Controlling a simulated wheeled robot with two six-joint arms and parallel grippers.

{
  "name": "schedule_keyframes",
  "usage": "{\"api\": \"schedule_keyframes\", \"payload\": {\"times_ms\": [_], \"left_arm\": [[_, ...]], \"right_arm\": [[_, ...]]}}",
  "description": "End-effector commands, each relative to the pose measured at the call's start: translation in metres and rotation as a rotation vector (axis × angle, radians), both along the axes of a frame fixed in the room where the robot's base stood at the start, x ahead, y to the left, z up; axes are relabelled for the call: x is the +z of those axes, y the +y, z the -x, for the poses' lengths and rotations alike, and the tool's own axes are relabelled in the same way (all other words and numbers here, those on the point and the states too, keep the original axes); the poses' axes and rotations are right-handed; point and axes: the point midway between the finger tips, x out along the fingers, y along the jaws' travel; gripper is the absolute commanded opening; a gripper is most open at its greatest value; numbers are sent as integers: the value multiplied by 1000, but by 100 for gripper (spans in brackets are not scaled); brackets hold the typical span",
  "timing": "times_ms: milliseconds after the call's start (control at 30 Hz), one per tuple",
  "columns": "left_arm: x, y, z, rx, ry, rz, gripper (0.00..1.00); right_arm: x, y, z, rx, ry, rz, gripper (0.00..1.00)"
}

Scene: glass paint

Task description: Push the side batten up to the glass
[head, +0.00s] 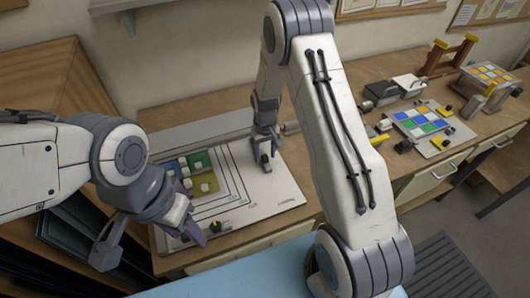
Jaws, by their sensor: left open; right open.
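The glass, a block of blue, green and yellow panes (205,161), lies at the left of a white board (276,196) with nested outlines. Several small white blocks sit on the panes. A long grey batten (196,147) runs along the back of the board. I cannot make out a separate side batten; the board's left side is partly hidden by my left arm. My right gripper (263,157) is open, pointing down over the board, right of the panes. My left gripper (150,246) is open with its fingers wide apart, at the board's front left corner.
A small black and yellow knob (215,227) is at the board's front edge. Farther right on the bench are a second board with coloured panes (421,122), a raised rack of panes (489,74) and a wooden frame (450,54).

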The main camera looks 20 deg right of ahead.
Motion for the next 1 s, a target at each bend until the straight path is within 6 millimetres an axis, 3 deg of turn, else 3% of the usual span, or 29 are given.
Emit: {"api": "schedule_keyframes", "payload": {"times_ms": [367, 400, 533, 567, 1000], "left_arm": [[2, 0, 0, -1, 0, 0, 50], [2, 0, 0, -1, 0, 0, 50], [2, 0, 0, 0, 0, 0, 50], [2, 0, 0, 0, 0, 0, 50], [3, 0, 0, 0, 0, 0, 50]], "right_arm": [[-9, 0, 0, 0, -1, 0, 57], [-9, 0, 0, 0, -1, 0, 54], [-9, 0, 0, 0, -1, 0, 4], [-9, 0, 0, 0, -1, 0, 0], [-8, 0, 0, 0, -1, 0, 0]]}}
